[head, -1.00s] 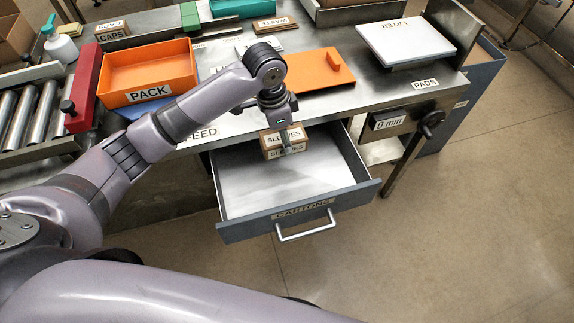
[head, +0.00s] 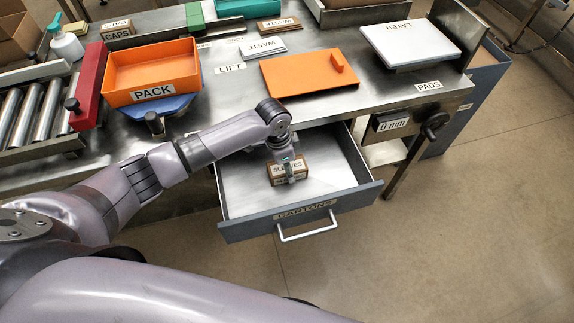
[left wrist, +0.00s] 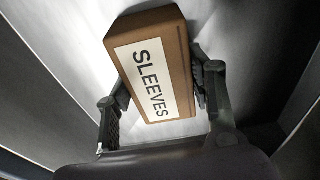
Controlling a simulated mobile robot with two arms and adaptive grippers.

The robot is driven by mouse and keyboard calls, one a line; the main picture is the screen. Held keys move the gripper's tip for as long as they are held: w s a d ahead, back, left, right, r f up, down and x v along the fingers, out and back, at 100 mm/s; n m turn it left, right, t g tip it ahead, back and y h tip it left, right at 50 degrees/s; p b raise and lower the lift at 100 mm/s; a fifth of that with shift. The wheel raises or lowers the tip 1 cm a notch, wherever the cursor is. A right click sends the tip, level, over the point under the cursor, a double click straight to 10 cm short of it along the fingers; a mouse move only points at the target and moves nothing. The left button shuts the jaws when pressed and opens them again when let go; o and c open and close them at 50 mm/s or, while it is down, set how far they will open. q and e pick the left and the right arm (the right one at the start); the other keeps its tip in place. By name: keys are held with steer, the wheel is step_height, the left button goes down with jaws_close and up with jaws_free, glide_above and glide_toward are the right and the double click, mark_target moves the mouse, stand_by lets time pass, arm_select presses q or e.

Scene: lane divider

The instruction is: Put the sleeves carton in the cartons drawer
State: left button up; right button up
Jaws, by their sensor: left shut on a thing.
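The sleeves carton (head: 291,168) is a small brown box with a white SLEEVES label. My left gripper (head: 289,172) is shut on it, inside the open cartons drawer (head: 240,231). In the left wrist view the carton (left wrist: 152,65) sits between the two fingers of the gripper (left wrist: 160,90), with the drawer's pale floor (left wrist: 70,50) around it. The carton is low in the drawer; I cannot tell whether it touches the floor. The drawer has a dark blue front with a CARTONS label and a metal handle. My right gripper is out of view.
Above the drawer is the metal bench, with an orange PACK tray (head: 152,72), an orange lid (head: 310,74) and a white LAYER pad (head: 410,44). A crank box (head: 395,125) is right of the drawer. The drawer floor around the carton is clear.

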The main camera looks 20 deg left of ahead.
mark_target(281, 167)
arm_select(q)
steer(key=shift+f, duration=0.1)
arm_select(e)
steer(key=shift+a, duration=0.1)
arm_select(q)
steer(key=o, duration=0.8)
steer(key=shift+o, duration=0.7)
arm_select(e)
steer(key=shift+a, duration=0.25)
arm_select(q)
step_height(281, 167, up, 12)
steer(key=s+a, duration=0.1)
steer(key=shift+a, duration=0.2)
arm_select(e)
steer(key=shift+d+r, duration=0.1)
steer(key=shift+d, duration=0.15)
